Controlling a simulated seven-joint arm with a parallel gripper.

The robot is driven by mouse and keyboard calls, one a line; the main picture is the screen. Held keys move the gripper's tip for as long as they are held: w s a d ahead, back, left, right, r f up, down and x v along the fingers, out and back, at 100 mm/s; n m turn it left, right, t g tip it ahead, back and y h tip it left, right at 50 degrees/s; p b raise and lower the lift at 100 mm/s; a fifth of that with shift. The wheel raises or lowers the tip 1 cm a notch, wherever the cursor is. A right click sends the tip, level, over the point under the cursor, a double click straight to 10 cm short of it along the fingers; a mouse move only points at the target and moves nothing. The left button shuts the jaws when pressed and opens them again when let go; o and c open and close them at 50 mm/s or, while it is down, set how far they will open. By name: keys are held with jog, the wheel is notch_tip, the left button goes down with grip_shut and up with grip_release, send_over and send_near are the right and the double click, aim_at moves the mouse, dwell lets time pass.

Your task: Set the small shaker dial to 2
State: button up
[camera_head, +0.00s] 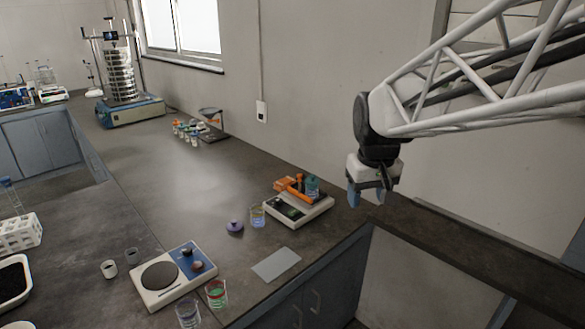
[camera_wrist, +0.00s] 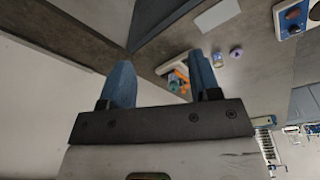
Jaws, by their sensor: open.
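A small white device (camera_head: 158,298) with a round dark plate stands on the bench in the head view. Its blue panel holds two dark dials, one at the back (camera_head: 187,251) and one nearer the front (camera_head: 197,266). The dial settings are too small to read. Part of this device also shows at the top right of the wrist view (camera_wrist: 291,22). My gripper (camera_head: 367,196) hangs above the right part of the bench, well to the right of the device. Its two blue fingers (camera_wrist: 160,66) are apart with nothing between them.
A white tray (camera_head: 310,214) with orange items and a bottle stands below left of my gripper. A beaker (camera_head: 258,216), a purple-lidded item (camera_head: 235,227) and a grey sheet (camera_head: 276,264) lie between. Beakers (camera_head: 216,294) stand beside the device. A tall sieve stack (camera_head: 121,75) is at the back.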

jog(key=w+a+f+n, duration=0.1)
jog(key=w+a, duration=0.1)
jog(key=w, duration=0.5)
jog(key=w+a+f+n, duration=0.1)
jog(key=w+a, duration=0.2)
jog(key=w, duration=0.4)
jog(key=n+g, duration=0.2)
jog(key=n, duration=0.2)
send_over(279, 200)
notch_tip(279, 200, down, 21)
jog(key=shift+d+f, duration=0.1)
jog(key=shift+d, duration=0.05)
jog(key=shift+w+f, duration=0.1)
jog(key=shift+f, duration=0.05)
jog(key=shift+f, duration=0.15)
jog(key=shift+f, duration=3.75)
jog(key=shift+c, duration=0.2)
jog(key=c, duration=0.9)
